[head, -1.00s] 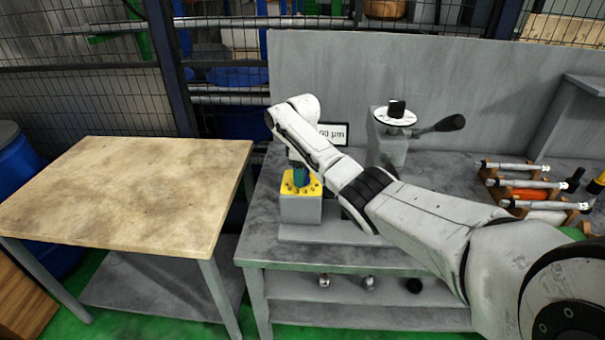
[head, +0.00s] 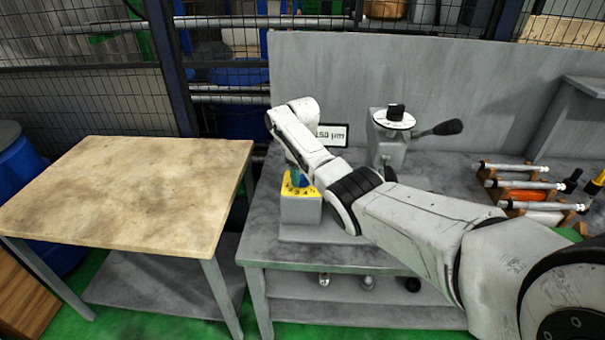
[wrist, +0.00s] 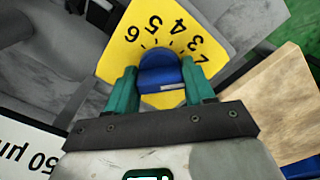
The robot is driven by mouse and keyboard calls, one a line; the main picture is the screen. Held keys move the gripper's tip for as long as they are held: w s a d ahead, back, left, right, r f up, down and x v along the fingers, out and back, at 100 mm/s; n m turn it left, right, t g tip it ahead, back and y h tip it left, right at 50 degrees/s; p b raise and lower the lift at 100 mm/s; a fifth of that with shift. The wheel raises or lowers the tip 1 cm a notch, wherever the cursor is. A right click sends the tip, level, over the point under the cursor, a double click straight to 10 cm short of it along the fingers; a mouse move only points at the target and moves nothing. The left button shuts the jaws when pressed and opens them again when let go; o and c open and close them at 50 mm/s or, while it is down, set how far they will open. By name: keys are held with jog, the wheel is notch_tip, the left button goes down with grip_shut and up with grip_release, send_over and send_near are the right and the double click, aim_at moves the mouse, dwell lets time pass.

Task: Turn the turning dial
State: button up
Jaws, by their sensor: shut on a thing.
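The turning dial is a blue knob (wrist: 162,75) with a white pointer mark, set on a yellow plate (wrist: 125,55) with black numbers in the wrist view. In the head view the yellow plate (head: 290,189) sits on top of a grey block on the bench. My gripper (wrist: 160,90) has its two teal fingers on either side of the blue knob and is shut on it. In the head view my arm comes from the right and my wrist covers most of the knob.
A display sign (head: 332,135) reading "50 µm", partly hidden by my arm, stands behind the dial. A grey post with a white disc (head: 394,119) and a black-handled lever (head: 440,128) is right of it. Several cylindrical tools lie on wooden racks (head: 490,178). A wooden-topped table (head: 125,190) is empty at left.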

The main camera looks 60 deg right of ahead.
jog(key=shift+s+f+m, duration=0.1)
jog(key=shift+m, duration=0.3)
jog(key=o, duration=1)
notch_tip(320, 180, up, 11)
jog(key=b, duration=0.1)
dwell(0.5)
